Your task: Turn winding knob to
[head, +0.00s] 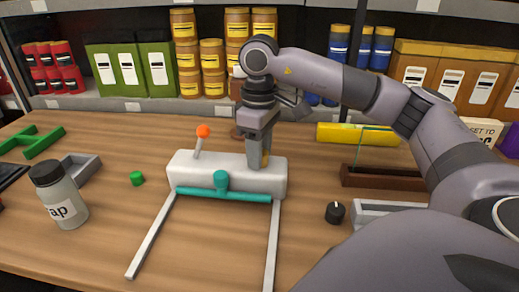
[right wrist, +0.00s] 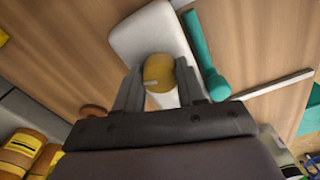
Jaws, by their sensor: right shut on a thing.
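The white pump body (head: 215,167) lies across the middle of the wooden table. A small lever with an orange ball (head: 204,131) rises from its left part, and a teal bar with a round teal knob (head: 221,180) runs along its front. My right gripper (head: 260,160) points down at the body's right end. In the right wrist view its fingers are on either side of a yellow round knob (right wrist: 158,70) on the white body, and it is shut on this knob. In the head view the fingers mostly hide the knob. My left gripper is not in view.
Two grey rails (head: 152,235) extend from the pump towards the front. A green cap (head: 137,178) and a bottle (head: 58,195) stand to the left, a black knob (head: 335,212) to the right. A brown tray (head: 385,178) lies behind my right arm. Stocked shelves close off the back.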

